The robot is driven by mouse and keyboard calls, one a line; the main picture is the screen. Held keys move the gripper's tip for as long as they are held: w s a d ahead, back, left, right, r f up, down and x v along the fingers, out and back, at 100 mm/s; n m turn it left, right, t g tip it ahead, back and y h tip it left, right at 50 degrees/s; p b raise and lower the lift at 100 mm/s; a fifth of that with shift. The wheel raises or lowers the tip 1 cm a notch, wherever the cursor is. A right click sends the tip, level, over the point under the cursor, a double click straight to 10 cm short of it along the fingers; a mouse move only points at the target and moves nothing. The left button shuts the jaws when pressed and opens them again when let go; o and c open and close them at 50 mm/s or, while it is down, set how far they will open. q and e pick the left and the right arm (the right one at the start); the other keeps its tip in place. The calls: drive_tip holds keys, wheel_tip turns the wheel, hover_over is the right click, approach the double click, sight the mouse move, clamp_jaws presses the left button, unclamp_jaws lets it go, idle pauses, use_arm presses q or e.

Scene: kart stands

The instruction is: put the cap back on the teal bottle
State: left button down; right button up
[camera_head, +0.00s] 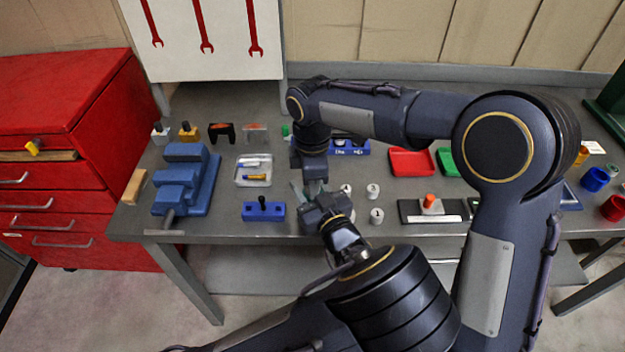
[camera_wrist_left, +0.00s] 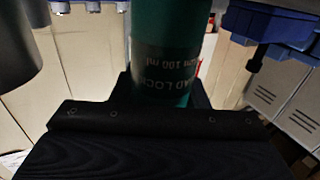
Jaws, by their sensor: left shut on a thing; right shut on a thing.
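The teal bottle (camera_wrist_left: 165,65) stands out in the left wrist view. In the head view the bottle is mostly hidden by the grippers. My right gripper (camera_head: 313,182) points down just above and behind the left one. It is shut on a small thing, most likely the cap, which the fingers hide. I cannot tell whether cap and bottle touch.
A blue stepped block (camera_head: 185,178), a clear tray (camera_head: 253,180) and a blue block with a black knob (camera_head: 263,211) lie to the left. Several white cylinders (camera_head: 373,190) stand close on the right, beyond them a red tray (camera_head: 411,162). My right arm covers much of the right.

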drive_tip(key=shift+m, duration=1.1)
drive_tip(key=o, duration=1.1)
drive_tip(key=shift+r, duration=2.3)
drive_tip(key=shift+c, duration=0.5)
